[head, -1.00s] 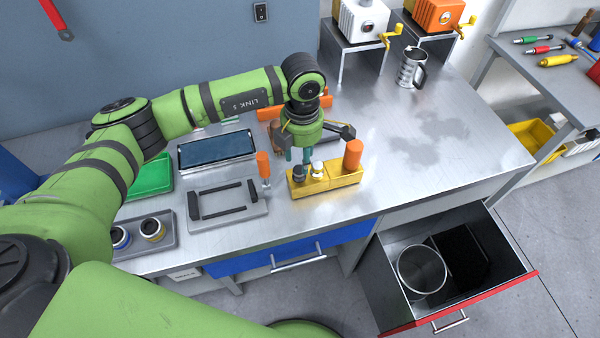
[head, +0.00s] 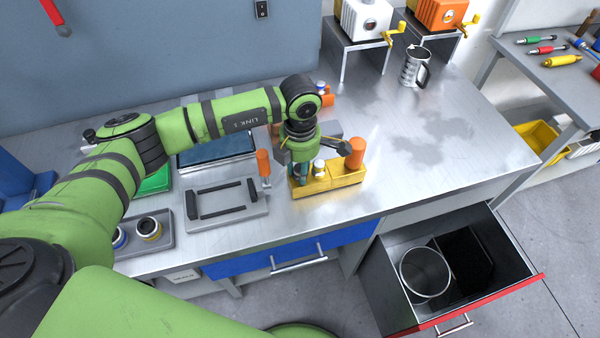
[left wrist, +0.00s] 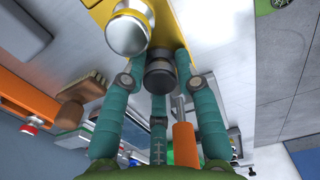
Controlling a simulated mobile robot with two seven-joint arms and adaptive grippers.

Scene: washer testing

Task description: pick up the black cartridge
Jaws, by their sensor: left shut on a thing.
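The yellow holder block (head: 335,187) stands on the metal bench and also shows at the top of the left wrist view (left wrist: 183,62). The black cartridge (left wrist: 159,76) is at the block's left end, between my left fingers. My left gripper (head: 300,177) points down there and is shut on the cartridge, which the fingers mostly hide in the head view. I cannot tell whether the cartridge is lifted off the block. Beside it in the block are a white-topped cartridge (head: 318,168) and an orange cylinder (head: 355,153). My right gripper is not in view.
An orange-handled tool (head: 264,163) stands close left of the block. A grey fixture (head: 227,205) and a tray with two cups (head: 149,229) lie further left. The bench to the right is clear up to a metal mug (head: 413,67). An open drawer (head: 455,270) is below right.

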